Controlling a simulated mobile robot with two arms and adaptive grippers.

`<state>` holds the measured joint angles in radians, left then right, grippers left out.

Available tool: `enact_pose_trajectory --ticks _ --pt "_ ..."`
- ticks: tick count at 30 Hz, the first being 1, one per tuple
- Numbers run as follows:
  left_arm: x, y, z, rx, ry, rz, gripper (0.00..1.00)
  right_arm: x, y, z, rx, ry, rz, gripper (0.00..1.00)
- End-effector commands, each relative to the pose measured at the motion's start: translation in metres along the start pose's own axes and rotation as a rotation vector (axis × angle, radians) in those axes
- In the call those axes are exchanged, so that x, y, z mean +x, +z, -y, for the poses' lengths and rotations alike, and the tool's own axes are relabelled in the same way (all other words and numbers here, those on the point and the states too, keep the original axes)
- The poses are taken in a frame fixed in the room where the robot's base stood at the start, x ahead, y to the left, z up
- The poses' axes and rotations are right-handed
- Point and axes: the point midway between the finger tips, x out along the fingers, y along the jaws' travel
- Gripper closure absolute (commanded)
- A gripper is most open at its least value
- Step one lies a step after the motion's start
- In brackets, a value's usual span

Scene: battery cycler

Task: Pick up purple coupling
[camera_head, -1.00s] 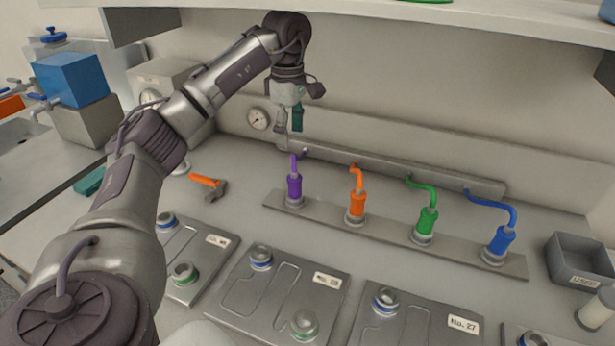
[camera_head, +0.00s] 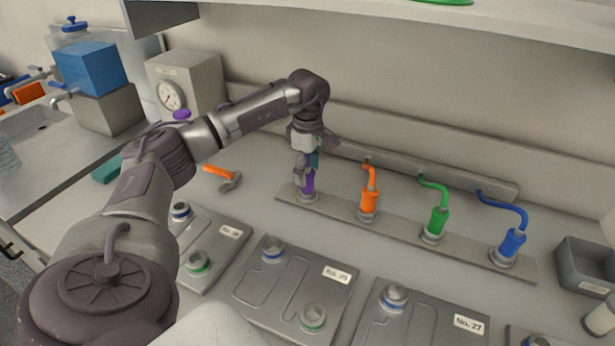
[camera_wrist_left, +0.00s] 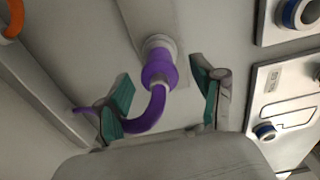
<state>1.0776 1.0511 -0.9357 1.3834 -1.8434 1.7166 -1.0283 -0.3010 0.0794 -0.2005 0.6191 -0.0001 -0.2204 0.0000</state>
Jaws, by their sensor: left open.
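The purple coupling (camera_head: 308,182) stands upright on its grey seat at the left end of the rail (camera_head: 400,225). In the left wrist view the purple coupling (camera_wrist_left: 158,70) shows with its curved purple hose running down and to the left. My left gripper (camera_head: 308,170) is over the coupling from above and hides its top part in the head view. Its teal-padded fingers (camera_wrist_left: 163,100) are apart, one on each side of the coupling and hose, with gaps visible. My right gripper is not in view.
Orange (camera_head: 369,200), green (camera_head: 437,220) and blue (camera_head: 513,243) couplings stand in a row to the right. Numbered battery modules (camera_head: 285,285) lie in front. An orange-handled hammer (camera_head: 221,174) lies left of the rail, and a grey bin (camera_head: 585,268) sits at the far right.

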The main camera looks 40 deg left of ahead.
Motion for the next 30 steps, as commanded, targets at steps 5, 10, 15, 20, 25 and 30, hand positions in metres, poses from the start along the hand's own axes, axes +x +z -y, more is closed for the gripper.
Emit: enact_pose_trajectory --ticks 5,10,15,20,25,30 --pt "0.015 -0.001 0.0 -0.001 0.0 -0.001 0.32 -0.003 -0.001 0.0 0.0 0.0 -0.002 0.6" --pt "0.016 -0.001 0.0 0.0 0.001 0.0 0.32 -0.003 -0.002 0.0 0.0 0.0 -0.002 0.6" --pt "0.016 -0.001 0.0 0.0 0.001 0.0 0.52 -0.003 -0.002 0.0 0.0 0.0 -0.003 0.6" --pt "0.016 -0.001 0.0 -0.001 0.001 0.0 0.79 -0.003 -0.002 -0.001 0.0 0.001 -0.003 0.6" --pt "0.015 -0.001 0.0 -0.001 0.002 0.0 1.0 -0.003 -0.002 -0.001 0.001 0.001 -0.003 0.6" --pt "0.015 -0.001 0.0 -0.001 0.002 0.0 1.0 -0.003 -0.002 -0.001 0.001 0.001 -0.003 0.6"
